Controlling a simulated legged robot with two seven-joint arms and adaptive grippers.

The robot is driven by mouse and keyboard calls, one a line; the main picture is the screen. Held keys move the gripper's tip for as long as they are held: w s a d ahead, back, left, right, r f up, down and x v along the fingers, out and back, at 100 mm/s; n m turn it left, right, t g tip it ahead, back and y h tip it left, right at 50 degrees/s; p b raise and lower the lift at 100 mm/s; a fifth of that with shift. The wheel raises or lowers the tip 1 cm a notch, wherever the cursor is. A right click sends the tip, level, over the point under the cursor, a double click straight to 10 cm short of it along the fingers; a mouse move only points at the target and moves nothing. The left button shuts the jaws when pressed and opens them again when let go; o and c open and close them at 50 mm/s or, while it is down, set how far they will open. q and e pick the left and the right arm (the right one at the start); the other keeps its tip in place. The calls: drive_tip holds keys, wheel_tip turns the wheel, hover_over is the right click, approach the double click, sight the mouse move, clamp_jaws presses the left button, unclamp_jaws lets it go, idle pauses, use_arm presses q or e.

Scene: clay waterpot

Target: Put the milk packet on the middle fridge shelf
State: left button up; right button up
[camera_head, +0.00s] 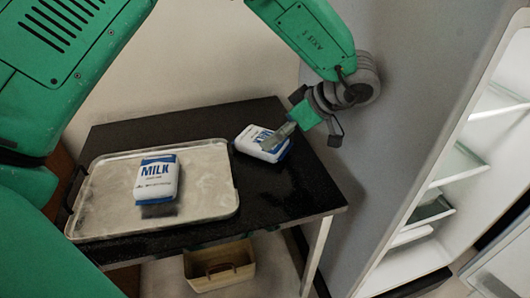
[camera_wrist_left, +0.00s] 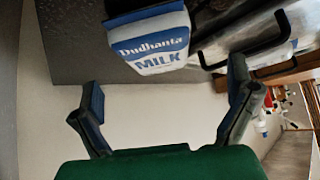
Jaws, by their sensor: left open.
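A white and blue milk packet (camera_head: 250,136) lies on the black table, just right of the tray, partly covered by a finger of my left gripper (camera_head: 303,141). In the left wrist view a milk packet (camera_wrist_left: 150,45) lies beyond the open fingers of my left gripper (camera_wrist_left: 165,108), with nothing between them. A second milk packet (camera_head: 157,182) lies on the metal tray (camera_head: 210,185). The fridge (camera_head: 410,262) stands open at the right, with several shelves; a middle one (camera_head: 458,166) shows as a pale ledge. My right gripper is out of view.
The black table (camera_head: 285,196) has bare room in front of the right packet. A box with a handle (camera_head: 220,268) sits below the table. The fridge's grey side wall (camera_head: 400,85) rises close behind my left gripper. The tray's dark handle (camera_wrist_left: 250,45) shows in the wrist view.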

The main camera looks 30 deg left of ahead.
sight(264, 137)
use_arm(q)
drive_tip(key=shift+d+y, duration=0.15)
drive_tip(key=shift+y, duration=0.15)
drive_tip(key=shift+a+f, duration=0.15)
drive_tip(key=shift+a, duration=0.15)
drive_tip(key=b+x, duration=0.1)
drive_tip(key=x, duration=0.2)
drive_tip(key=shift+w+a, duration=0.1)
drive_tip(key=f, duration=0.1)
drive_tip(key=a+f+b, duration=0.1)
drive_tip(key=a+f, duration=0.1)
drive_tip(key=shift+f, duration=0.25)
drive_tip(key=shift+a, duration=0.35)
drive_tip(key=c, duration=1.4)
drive_tip(key=shift+d+r, duration=0.1)
drive_tip(key=shift+d, duration=0.15)
drive_tip(key=shift+c, duration=0.6)
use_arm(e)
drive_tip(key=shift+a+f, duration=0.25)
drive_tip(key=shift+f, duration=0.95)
